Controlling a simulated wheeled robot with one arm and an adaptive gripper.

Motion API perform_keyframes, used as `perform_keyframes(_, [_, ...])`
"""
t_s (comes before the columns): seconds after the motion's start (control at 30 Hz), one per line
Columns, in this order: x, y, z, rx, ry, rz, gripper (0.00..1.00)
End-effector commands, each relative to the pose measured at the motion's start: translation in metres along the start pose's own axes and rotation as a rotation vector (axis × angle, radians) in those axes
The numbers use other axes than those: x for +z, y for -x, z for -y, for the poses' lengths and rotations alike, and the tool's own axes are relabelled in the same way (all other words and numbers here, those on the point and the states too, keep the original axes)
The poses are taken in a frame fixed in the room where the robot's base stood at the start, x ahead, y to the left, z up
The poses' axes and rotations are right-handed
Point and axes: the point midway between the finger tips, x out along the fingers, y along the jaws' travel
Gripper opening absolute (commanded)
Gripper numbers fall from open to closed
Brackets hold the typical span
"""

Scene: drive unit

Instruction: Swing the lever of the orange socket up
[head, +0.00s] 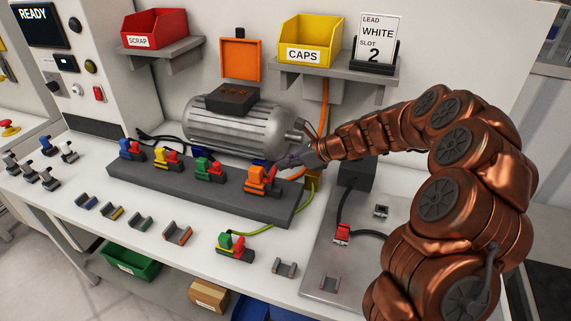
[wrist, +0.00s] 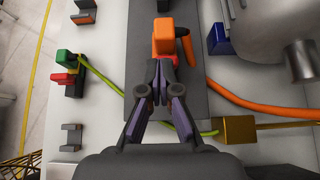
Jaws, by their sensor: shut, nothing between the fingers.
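The orange socket (head: 256,178) sits at the right end of the dark grey rail, with an orange block on top and red-orange parts around its base. In the wrist view its orange block (wrist: 163,38) is just beyond my fingertips. My gripper (head: 284,163) is shut and empty, at the right side of the socket; the wrist view also shows the closed fingertips (wrist: 159,80) over the rail. The tips partly cover the socket's near side. I cannot tell whether they touch it, nor clearly see the lever's angle.
Green (head: 207,169), yellow (head: 167,158) and blue (head: 129,148) sockets stand to the left on the rail (head: 190,192). A silver motor (head: 235,128) is behind. An orange cable (wrist: 245,100) runs beside the socket. A green-and-red connector (head: 234,246) lies in front.

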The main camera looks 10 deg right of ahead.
Motion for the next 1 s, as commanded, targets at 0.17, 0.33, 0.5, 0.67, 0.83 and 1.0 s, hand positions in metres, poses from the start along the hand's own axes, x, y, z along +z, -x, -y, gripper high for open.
perform_keyframes(0.17, [0.021, 0.013, 0.0, -0.001, 0.0, 0.0, 0.0])
perform_keyframes(0.33, [0.047, 0.028, 0.0, -0.001, 0.002, 0.001, 0.0])
perform_keyframes(0.5, [0.066, 0.039, 0.0, -0.001, 0.005, 0.0, 0.0])
perform_keyframes(0.67, [0.079, 0.046, -0.001, -0.001, 0.003, 0.0, 0.0])
perform_keyframes(0.83, [0.083, 0.048, -0.002, 0.002, 0.002, 0.0, 0.0])
perform_keyframes(1.0, [0.083, 0.048, -0.002, 0.003, 0.002, 0.0, 0.0])
